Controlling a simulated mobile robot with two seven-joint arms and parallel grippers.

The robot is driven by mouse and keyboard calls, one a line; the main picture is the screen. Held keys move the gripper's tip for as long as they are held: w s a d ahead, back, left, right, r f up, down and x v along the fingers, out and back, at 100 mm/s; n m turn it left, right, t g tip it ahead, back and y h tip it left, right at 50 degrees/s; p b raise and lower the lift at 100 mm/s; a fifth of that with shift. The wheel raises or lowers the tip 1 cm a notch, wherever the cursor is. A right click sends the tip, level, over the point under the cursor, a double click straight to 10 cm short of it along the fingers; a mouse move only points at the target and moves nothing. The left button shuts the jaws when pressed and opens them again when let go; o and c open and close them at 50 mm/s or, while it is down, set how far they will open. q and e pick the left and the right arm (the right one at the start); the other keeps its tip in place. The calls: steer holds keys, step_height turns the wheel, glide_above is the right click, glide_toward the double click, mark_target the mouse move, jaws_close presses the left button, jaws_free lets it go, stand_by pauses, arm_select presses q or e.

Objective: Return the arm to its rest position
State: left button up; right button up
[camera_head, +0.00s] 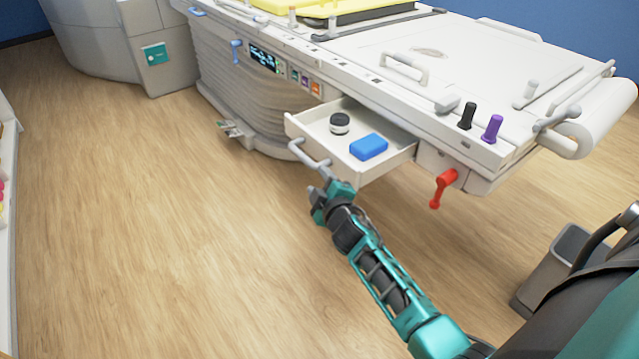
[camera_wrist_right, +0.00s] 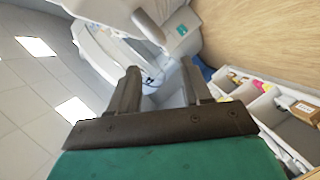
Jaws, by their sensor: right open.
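My right arm reaches in from the lower right of the head view. Its teal and dark gripper (camera_head: 318,196) is in front of the pulled-out white drawer (camera_head: 298,128), just below the drawer's handle (camera_head: 308,154) in the picture. I cannot tell whether it touches the handle. In the right wrist view the two dark fingers (camera_wrist_right: 161,68) stand apart with nothing between them. The drawer holds a black and white jar (camera_head: 340,123) and a blue box (camera_head: 369,147). My left gripper is not in view.
The white patient table (camera_head: 440,70) carries a black knob (camera_head: 467,115) and a purple knob (camera_head: 493,128). A red lever (camera_head: 442,188) hangs below its edge. A grey bin (camera_head: 560,265) stands at the right. The wooden floor (camera_head: 170,220) at the left is clear.

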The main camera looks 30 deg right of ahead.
stand_by(0.5)
steer(key=s+a+f+m+g+y+p, duration=0.1)
steer(key=s+a+m+g+y+p, duration=0.1)
steer(key=s+a, duration=0.5)
steer(key=s+a+f+m+g+y+p, duration=0.2)
steer(key=s+a, duration=0.5)
steer(key=s, duration=0.9)
steer(key=shift+s+f+m+y, duration=0.15)
steer(key=shift+s+m+y, duration=0.1)
steer(key=shift+m+y, duration=0.8)
steer(key=shift+h, duration=0.25)
steer(key=shift+d, duration=0.15)
